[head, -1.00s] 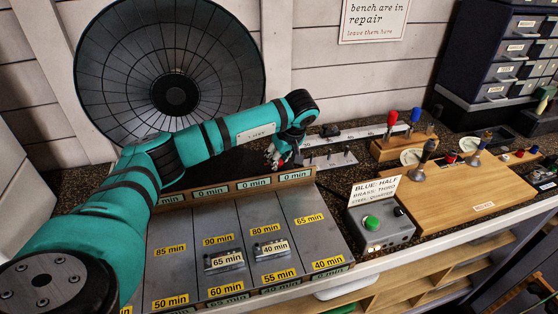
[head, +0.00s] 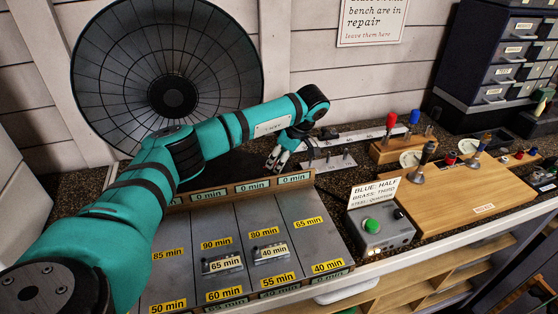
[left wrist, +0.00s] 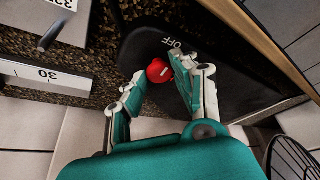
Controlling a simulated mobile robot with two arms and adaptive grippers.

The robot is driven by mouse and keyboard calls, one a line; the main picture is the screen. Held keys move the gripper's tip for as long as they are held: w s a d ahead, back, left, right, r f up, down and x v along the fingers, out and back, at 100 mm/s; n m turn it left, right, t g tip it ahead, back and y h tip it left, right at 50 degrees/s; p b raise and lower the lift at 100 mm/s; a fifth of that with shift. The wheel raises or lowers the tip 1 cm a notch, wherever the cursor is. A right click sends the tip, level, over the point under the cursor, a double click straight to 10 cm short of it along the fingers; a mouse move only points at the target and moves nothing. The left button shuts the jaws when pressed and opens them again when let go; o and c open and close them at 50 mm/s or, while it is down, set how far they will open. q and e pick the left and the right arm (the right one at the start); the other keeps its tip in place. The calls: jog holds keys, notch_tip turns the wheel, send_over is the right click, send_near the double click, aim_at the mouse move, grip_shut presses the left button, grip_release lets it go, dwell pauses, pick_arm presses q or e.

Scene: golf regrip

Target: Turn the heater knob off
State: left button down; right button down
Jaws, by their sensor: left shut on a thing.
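The heater knob (left wrist: 157,71) is red and round with a small white mark. It sits on a black heater base (left wrist: 225,50) in the left wrist view, beside white "OFF" lettering (left wrist: 173,44). My left gripper (left wrist: 160,75) is shut on the knob, one finger on each side. In the head view the left gripper (head: 277,163) points down behind the row of timed trays, and the knob is hidden there. The big round heater dish (head: 172,95) stands against the wall behind my left arm. My right gripper is not in view.
Grey trays with minute labels (head: 192,260) lie in front of the gripper. A ruler rail (head: 360,133) and a plate with pegs (head: 330,163) are close to its right. A grey box with a green button (head: 372,225) and a wooden board (head: 475,200) are further right.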

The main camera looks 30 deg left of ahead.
pick_arm(q)
jog(key=shift+r, duration=0.1)
jog(key=c, duration=1)
grip_release()
jog(key=v, duration=1.2)
jog(key=shift+a, duration=0.1)
